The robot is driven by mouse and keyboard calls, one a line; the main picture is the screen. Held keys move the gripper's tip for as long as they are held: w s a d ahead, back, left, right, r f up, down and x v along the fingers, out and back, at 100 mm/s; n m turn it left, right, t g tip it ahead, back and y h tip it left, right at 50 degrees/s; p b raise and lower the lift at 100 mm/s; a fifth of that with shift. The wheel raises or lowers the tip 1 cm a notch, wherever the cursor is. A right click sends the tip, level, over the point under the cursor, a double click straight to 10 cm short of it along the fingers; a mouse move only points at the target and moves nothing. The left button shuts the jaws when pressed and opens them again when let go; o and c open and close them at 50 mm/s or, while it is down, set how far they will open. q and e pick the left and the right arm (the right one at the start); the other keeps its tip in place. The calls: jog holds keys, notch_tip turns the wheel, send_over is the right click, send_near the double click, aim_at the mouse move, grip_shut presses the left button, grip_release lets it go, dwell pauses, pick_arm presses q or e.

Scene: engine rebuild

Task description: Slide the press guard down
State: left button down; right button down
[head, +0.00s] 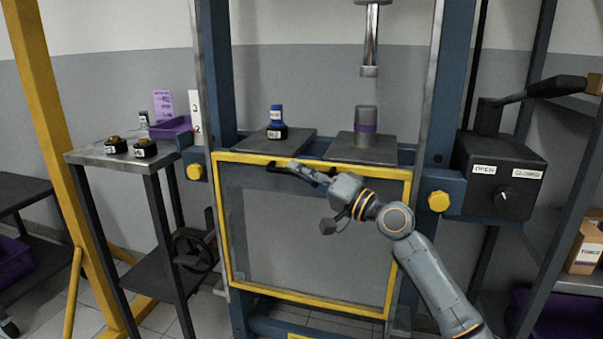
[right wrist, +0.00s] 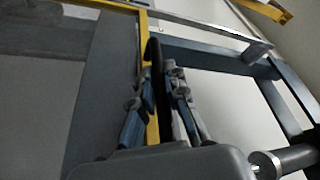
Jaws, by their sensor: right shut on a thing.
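The press guard (head: 222,225) is a see-through panel in a yellow frame, low on the front of the blue press. Its top edge sits at about the level of the press bed plates. A black handle (head: 277,168) lies along the guard's top bar; it also shows in the right wrist view (right wrist: 154,60). My right gripper (head: 298,168) is at that handle, with its fingers on both sides of it, shut on it. The fingers partly hide the handle. My left gripper is not in view.
A lever box (head: 497,175) marked OPEN and CLOSED is at right. A side table (head: 105,157) stands left.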

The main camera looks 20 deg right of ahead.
jog(key=shift+a+f, duration=0.15)
jog(key=c, duration=1.6)
grip_release()
jog(key=shift+o, duration=1.2)
jog(key=shift+w+a, duration=0.15)
jog(key=shift+w, duration=0.05)
jog(key=shift+s, duration=0.1)
jog(key=shift+s+d, duration=0.1)
jog(key=shift+d, duration=0.15)
jog(key=v, duration=1.1)
jog(key=shift+s+d, duration=0.15)
jog(key=shift+s, duration=0.1)
jog(key=shift+f, duration=0.15)
